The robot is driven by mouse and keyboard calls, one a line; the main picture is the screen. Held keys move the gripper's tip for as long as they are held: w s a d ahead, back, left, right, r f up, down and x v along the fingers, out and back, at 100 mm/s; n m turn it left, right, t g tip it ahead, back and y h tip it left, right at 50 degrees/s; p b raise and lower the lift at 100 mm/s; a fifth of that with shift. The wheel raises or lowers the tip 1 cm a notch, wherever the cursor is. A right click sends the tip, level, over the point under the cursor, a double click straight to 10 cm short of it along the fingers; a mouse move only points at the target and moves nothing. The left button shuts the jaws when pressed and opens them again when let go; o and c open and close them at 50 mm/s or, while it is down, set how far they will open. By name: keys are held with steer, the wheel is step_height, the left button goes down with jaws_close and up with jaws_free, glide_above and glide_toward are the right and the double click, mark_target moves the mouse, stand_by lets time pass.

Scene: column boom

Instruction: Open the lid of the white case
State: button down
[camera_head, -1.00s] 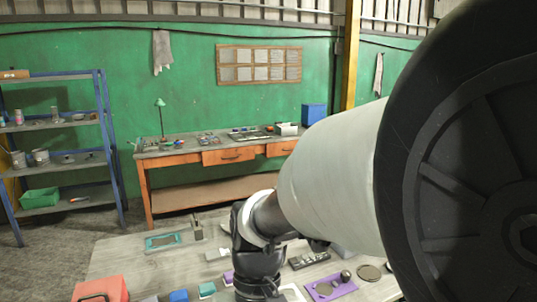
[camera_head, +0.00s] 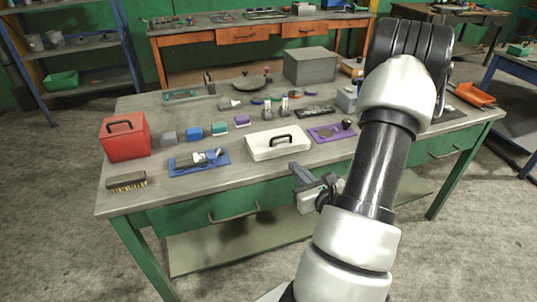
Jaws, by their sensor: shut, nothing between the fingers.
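The white case (camera_head: 263,147) lies on the near half of the grey table, around the middle. Its lid looks closed, with a black handle (camera_head: 280,140) on top. My gripper (camera_head: 300,172) is in front of the table's front edge, below and to the right of the case. It is apart from the case and holds nothing. The fingers are small here and seen partly from the side; they look closed together. My arm covers part of the table's right side.
On the table (camera_head: 185,205), left of the case, are a red box (camera_head: 124,140), a brush (camera_head: 126,182) and a blue tray (camera_head: 200,162) with tools. A purple mat (camera_head: 332,132) lies close on the right. A grey box (camera_head: 309,66) stands behind.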

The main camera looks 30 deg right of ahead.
steer(key=s+d+f+h, duration=0.1)
steer(key=b, duration=1.1)
glide_toward(282, 150)
steer(key=shift+m, duration=0.4)
steer(key=x, duration=0.5)
steer(key=shift+r, duration=0.1)
steer(key=shift+w+d+r, duration=0.25)
steer(key=shift+w+r, duration=0.85)
steer(key=shift+w, duration=0.05)
steer(key=shift+w+r, duration=0.1)
steer(key=shift+w, duration=0.15)
